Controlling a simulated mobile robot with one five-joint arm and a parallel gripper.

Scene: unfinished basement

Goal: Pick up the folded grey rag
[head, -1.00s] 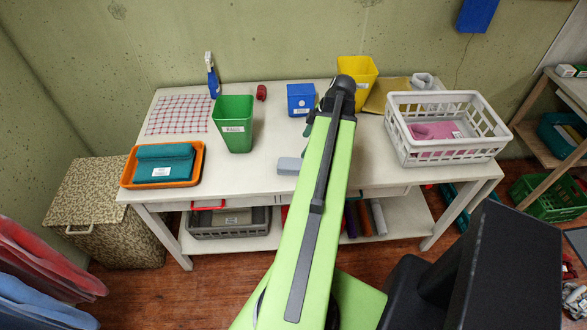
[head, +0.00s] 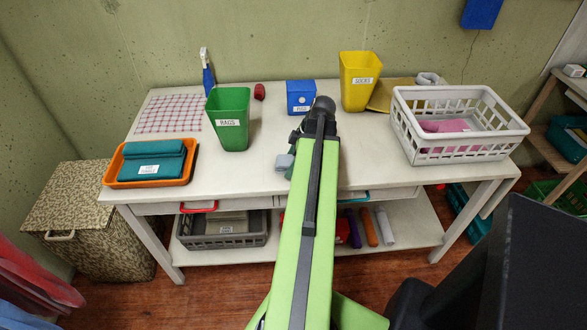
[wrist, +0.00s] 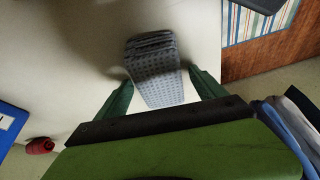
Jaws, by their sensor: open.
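The folded grey rag (head: 284,162) lies on the white table near its front edge, partly hidden by my arm in the head view. In the wrist view the rag (wrist: 153,72) is grey with a dark dotted pattern and folded in layers. My gripper (wrist: 161,76) is open, with one green finger on each side of the rag. My fingers are mostly hidden in the head view.
On the white table (head: 255,180) stand a green bin (head: 230,108), a blue box (head: 300,97), a yellow bin (head: 359,85) and a white basket (head: 455,150). An orange tray (head: 110,179) with teal cloth sits at left. A red item (head: 259,92) lies behind.

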